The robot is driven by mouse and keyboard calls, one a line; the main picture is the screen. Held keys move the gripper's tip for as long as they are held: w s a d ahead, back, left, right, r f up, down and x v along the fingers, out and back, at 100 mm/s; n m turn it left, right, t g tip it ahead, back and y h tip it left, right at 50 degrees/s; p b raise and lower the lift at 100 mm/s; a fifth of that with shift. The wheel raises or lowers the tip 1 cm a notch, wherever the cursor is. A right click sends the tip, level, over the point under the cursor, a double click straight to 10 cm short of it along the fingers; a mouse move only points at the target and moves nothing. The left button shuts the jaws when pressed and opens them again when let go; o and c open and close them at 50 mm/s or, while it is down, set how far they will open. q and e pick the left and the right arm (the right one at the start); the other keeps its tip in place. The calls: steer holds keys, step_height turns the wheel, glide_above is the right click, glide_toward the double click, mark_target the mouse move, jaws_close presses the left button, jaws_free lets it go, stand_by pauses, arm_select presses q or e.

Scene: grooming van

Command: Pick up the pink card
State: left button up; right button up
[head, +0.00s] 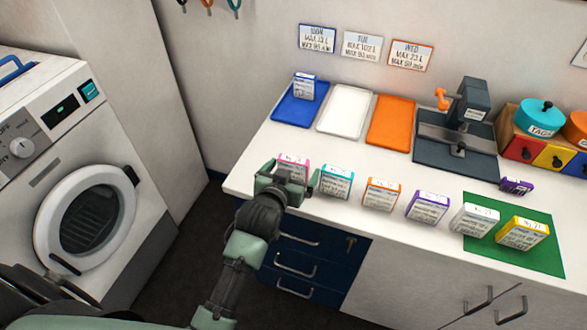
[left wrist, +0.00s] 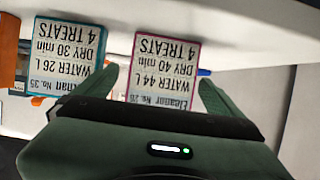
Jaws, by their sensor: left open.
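The pink card (head: 294,163) is a small upright block with a pink edge at the left end of the row on the white counter. It also shows in the left wrist view (left wrist: 163,68), upside down, with text on its face. My left gripper (head: 288,183) is open right in front of it. In the left wrist view the card lies between the two fingers of the left gripper (left wrist: 165,85), nearer the middle than either finger. I cannot tell whether a finger touches it. Part of the card is hidden behind the gripper. My right gripper is not in view.
A teal card (head: 336,181) stands close to the right, also in the left wrist view (left wrist: 60,58). Orange (head: 381,194), purple (head: 427,206), white and yellow cards follow. Blue, white and orange trays (head: 391,121) lie behind. A washing machine (head: 85,215) stands left.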

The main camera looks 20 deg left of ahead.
arm_select(q)
steer(key=x, duration=0.4)
steer(key=shift+w+a+p, duration=0.1)
steer(key=shift+w+p, duration=0.05)
steer(key=shift+p, duration=0.2)
steer(key=c, duration=1.5)
steer(key=shift+o, duration=0.2)
